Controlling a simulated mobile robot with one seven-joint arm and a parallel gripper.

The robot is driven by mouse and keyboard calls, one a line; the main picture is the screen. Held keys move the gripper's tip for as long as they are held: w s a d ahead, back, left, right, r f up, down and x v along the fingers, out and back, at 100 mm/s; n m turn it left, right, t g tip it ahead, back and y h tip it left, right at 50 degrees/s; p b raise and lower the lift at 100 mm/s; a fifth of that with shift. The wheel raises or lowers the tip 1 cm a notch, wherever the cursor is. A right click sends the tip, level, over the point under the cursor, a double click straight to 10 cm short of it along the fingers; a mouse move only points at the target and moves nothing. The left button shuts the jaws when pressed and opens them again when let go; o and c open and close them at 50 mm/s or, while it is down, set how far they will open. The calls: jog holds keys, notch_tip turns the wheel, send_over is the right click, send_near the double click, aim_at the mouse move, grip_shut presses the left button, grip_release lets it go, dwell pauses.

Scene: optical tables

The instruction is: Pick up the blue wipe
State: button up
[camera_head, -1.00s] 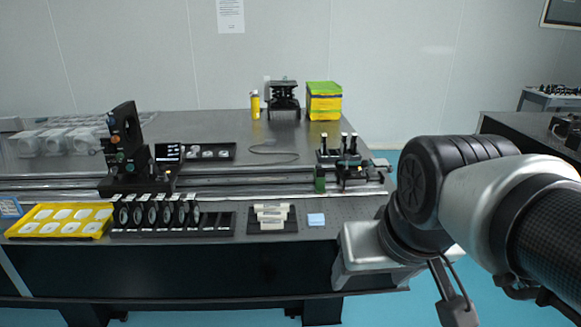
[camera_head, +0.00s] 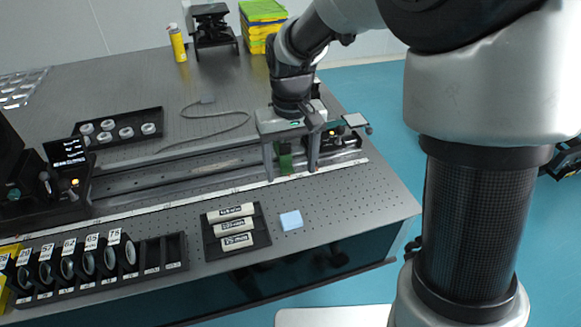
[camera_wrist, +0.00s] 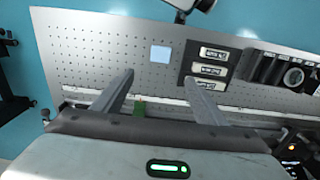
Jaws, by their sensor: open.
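The blue wipe (camera_head: 291,220) is a small pale blue square lying flat on the perforated table top, near its front edge, just right of a black tray of labelled cylinders. In the wrist view the wipe (camera_wrist: 161,55) lies beyond the fingertips, slightly left of centre. My gripper (camera_head: 291,178) is open and empty. Its fingers point down over the rail, behind the wipe in the head view and apart from it. The two fingers (camera_wrist: 165,80) also show spread apart in the wrist view.
The black tray (camera_head: 262,236) with labelled cylinders is close to the wipe. A rack of lenses (camera_head: 90,262) stands farther left. A rail (camera_head: 200,165) with mounts runs behind. Bare table (camera_head: 365,205) lies to the wipe's right.

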aim_at(291, 218)
jog(key=f+b, duration=0.1)
jog(key=f, duration=1)
jog(key=f+b, duration=0.1)
jog(key=f, duration=0.5)
jog(key=shift+s+f+b, duration=0.2)
jog(key=shift+s+b, duration=0.1)
jog(key=shift+b, duration=0.05)
jog(key=c, duration=1.1)
